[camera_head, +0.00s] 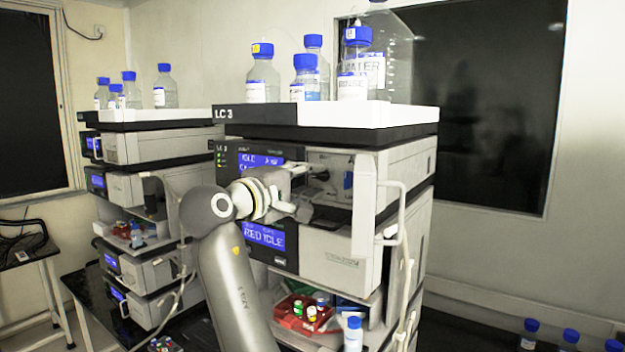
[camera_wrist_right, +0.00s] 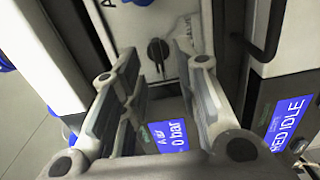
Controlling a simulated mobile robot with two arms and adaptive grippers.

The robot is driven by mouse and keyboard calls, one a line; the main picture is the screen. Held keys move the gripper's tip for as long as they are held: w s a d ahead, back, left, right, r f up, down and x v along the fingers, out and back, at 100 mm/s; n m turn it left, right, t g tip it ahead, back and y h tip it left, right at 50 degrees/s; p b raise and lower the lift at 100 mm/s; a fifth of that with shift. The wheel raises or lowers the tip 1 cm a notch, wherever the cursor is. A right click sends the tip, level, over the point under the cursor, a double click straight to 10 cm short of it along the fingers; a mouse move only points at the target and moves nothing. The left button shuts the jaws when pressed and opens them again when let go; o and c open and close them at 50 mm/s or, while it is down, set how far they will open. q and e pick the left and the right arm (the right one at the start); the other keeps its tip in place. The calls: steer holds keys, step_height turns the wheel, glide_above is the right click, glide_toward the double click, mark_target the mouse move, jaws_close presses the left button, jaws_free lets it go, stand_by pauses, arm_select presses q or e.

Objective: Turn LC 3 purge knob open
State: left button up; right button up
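The LC 3 stack (camera_head: 312,115) stands in the middle of the head view, with its label on the black top edge. In the wrist view, a small dark knob (camera_wrist_right: 157,52) sits on a pale panel, with its pointer close to upright. My right gripper (camera_wrist_right: 162,75) is open, with its fingers apart and the knob ahead between their tips; I see no contact. In the head view, my right gripper (camera_head: 292,193) is in front of the upper module, by its open bay, and partly hides it. My left gripper is not in view.
Bottles (camera_head: 262,75) stand on the white top tray. A pale upright door (camera_head: 364,205) with a tube beside it is right of the bay. A red vial tray (camera_head: 303,316) is below. A second stack (camera_head: 150,145) stands at left.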

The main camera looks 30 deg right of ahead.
steer(key=v, duration=0.9)
steer(key=shift+a, duration=0.4)
steer(key=shift+s, duration=0.1)
